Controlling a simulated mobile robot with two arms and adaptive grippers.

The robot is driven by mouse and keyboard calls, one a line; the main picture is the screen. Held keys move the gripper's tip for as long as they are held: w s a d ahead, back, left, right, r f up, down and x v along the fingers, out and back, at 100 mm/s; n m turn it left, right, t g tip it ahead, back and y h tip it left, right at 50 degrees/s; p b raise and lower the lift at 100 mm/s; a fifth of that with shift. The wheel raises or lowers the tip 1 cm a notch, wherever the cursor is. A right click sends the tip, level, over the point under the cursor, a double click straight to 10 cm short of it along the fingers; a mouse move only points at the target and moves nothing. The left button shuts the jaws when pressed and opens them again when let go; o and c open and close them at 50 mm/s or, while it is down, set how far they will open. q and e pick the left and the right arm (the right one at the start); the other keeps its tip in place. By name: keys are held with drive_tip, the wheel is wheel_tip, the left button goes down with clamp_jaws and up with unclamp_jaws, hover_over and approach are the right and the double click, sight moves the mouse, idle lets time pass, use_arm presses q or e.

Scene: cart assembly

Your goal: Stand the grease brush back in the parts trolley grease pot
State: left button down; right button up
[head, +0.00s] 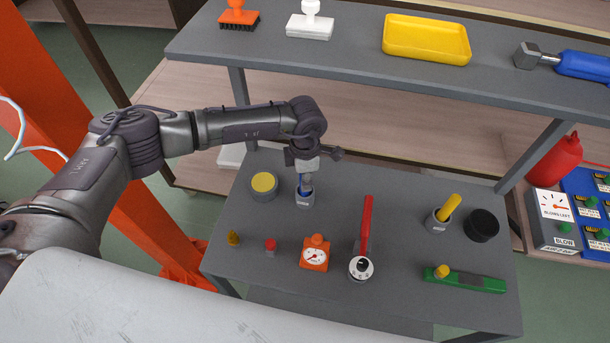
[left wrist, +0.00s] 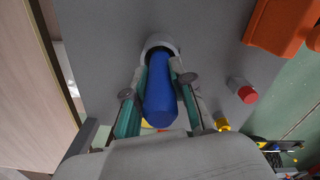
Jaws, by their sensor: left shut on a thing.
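My left gripper (head: 306,176) points down over a small grey pot (head: 305,198) on the trolley's lower shelf. It is shut on a blue-handled brush (left wrist: 162,100), with a finger on each side of the handle. The handle also shows as a bit of blue in the head view (head: 307,182). In the left wrist view its far end meets the mouth of the pot (left wrist: 158,41). The bristles are hidden, and I cannot tell how deep they sit. My right gripper is not in view.
Around the pot stand a yellow-topped grey tin (head: 264,187), a red-capped part (head: 270,246), an orange gauge (head: 315,253) and a red-handled tool (head: 365,235). Farther right are a second grey pot (head: 437,222) with a yellow handle and a black cup (head: 482,225). The upper shelf (head: 350,55) overhangs behind.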

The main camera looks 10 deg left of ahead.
use_arm(q)
drive_tip(key=shift+f, duration=0.1)
drive_tip(key=shift+f+b, duration=0.15)
drive_tip(key=shift+b, duration=0.15)
drive_tip(key=c, duration=1)
unclamp_jaws()
drive_tip(key=shift+r+p, duration=0.2)
drive_tip(key=shift+p, duration=0.3)
wheel_tip(320, 180, up, 6)
drive_tip(key=b, duration=0.3)
drive_tip(key=shift+a+r, duration=0.1)
drive_tip(key=shift+r, duration=0.5)
